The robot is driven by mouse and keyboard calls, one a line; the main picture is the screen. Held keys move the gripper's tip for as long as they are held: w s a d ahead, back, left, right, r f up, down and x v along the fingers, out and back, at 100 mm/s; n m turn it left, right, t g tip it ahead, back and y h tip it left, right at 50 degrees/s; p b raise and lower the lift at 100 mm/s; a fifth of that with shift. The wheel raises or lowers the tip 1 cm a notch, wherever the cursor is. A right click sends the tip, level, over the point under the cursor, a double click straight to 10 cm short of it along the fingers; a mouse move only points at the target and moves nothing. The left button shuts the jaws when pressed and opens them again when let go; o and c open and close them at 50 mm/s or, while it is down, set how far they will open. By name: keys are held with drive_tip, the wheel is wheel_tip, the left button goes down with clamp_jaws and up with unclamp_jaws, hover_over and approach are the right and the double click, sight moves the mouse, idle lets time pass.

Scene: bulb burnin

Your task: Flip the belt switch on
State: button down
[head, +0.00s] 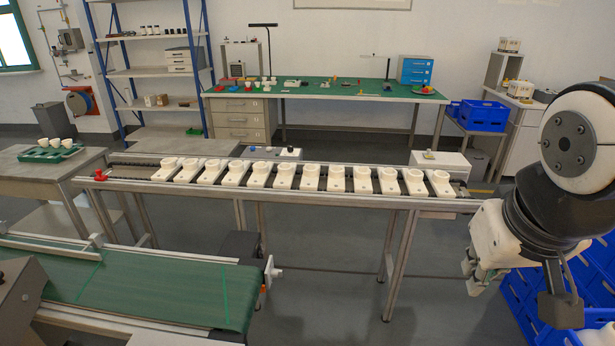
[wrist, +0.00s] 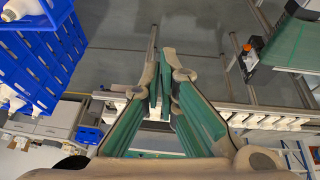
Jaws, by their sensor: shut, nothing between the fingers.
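The green belt conveyor (head: 150,290) runs across the lower left of the head view. A grey sloped housing (head: 18,292) stands at its near left, cut off by the frame edge. I cannot make out a belt switch on it. A small orange and black fitting (wrist: 250,48) shows beside the belt's end in the wrist view. My gripper (head: 477,284) hangs at the right of the head view, well apart from the belt. In the wrist view its green-padded fingers (wrist: 161,75) are together and hold nothing.
A long rail (head: 330,195) with several white sockets stands beyond the belt. Blue crates (wrist: 45,65) are close to my gripper. A green-topped bench (head: 330,90) and blue shelving (head: 150,72) stand at the back. Grey floor (head: 340,300) between the belt and my arm is clear.

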drive_tip(key=w+a+f+n+t+y+b, duration=0.1)
drive_tip(key=w+a+f+b, duration=0.35)
drive_tip(key=w+f, duration=0.7)
drive_tip(key=w+a+f+y+b, duration=0.1)
drive_tip(key=w+a+f+b, duration=0.3)
drive_tip(key=w+f, duration=0.7)
drive_tip(key=w+a+f+m+t+y+b, duration=0.2)
drive_tip(key=w+a+f+m+y+b, duration=0.1)
drive_tip(key=f, duration=0.5)
drive_tip(key=w+a+f+m+t+y+b, duration=0.2)
drive_tip(key=w+a+f+m+y+b, duration=0.1)
drive_tip(key=w+a+f, duration=0.5)
drive_tip(key=w+a+f+m+t+y+b, duration=0.3)
drive_tip(key=w+a+f+b, duration=0.3)
drive_tip(key=a+f, duration=0.2)
drive_tip(key=shift+w+f+y+b, duration=0.25)
drive_tip(key=shift+f+y+b, duration=0.15)
drive_tip(key=shift+f+y, duration=0.45)
drive_tip(key=shift+a+f, duration=0.1)
drive_tip(key=shift+a, duration=0.1)
